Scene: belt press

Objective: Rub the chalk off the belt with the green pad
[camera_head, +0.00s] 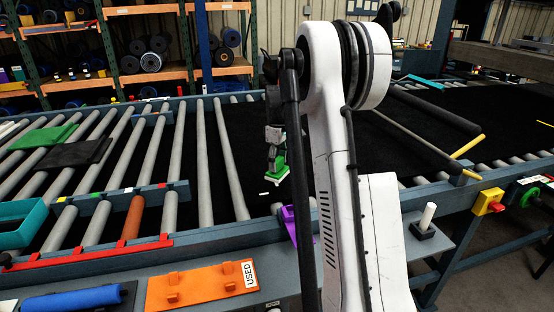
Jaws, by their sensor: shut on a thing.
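My gripper (272,152) hangs over the black belt, left of my white arm. It is shut on the green pad (279,168), which has a pale lower edge. The pad is at or just above the belt; I cannot tell whether it touches. The black belt (240,130) runs across the rollers and continues behind my arm to the right. A small white mark (264,194), which looks like chalk, shows left of and nearer than the pad. My arm hides part of the belt.
An orange holder marked USED (200,286) sits on the front ledge, beside a blue roll (72,298). A purple piece (290,222) is at the belt's front edge. Green (42,137) and black (75,152) sheets lie on the left rollers. A bar (425,143) crosses the right side.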

